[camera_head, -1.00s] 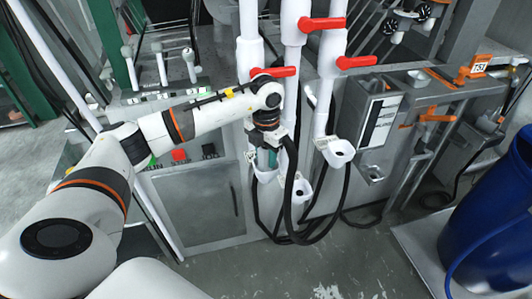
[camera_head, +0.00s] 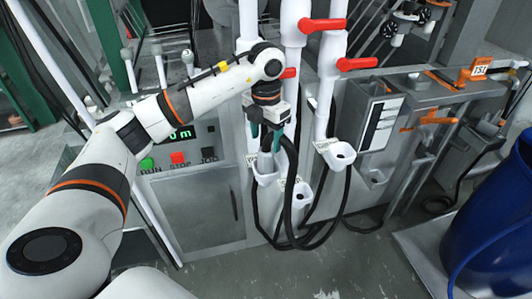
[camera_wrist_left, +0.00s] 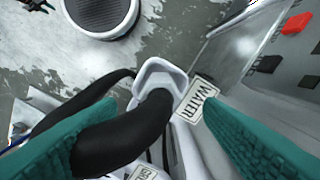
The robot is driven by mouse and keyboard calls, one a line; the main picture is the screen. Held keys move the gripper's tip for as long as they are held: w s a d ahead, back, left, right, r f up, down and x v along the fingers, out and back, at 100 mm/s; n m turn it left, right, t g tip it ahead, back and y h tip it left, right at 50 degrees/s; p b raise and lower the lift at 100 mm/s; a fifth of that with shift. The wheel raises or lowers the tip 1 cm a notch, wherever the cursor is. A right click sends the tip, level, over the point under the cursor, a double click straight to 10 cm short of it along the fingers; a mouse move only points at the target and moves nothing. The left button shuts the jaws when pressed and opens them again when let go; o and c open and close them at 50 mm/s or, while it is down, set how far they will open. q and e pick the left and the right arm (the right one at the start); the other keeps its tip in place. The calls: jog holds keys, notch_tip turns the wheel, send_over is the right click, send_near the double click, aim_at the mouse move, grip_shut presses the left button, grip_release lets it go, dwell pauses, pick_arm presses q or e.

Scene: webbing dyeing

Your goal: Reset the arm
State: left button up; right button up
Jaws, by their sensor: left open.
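My left gripper (camera_head: 266,143) points down above a white holder cup (camera_head: 265,177) at the front of the machine. Its teal fingers are apart. In the left wrist view the open left gripper (camera_wrist_left: 152,108) has a thick black hose (camera_wrist_left: 125,140) between and below its fingers. The hose end sits in the white holder cup (camera_wrist_left: 150,72), beside a tag reading WATER (camera_wrist_left: 196,99). I cannot tell whether a finger touches the hose. My right gripper is not in view.
Two more white cups (camera_head: 336,154) (camera_head: 302,195), white pipes and red valve handles (camera_head: 323,25) are close to the right of the arm. Black hoses (camera_head: 318,240) loop below. A control panel with buttons (camera_head: 178,158) is on the left; a blue barrel (camera_head: 490,220) stands at the right.

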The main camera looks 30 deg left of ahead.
pick_arm(q)
jog(key=shift+r, duration=2.4)
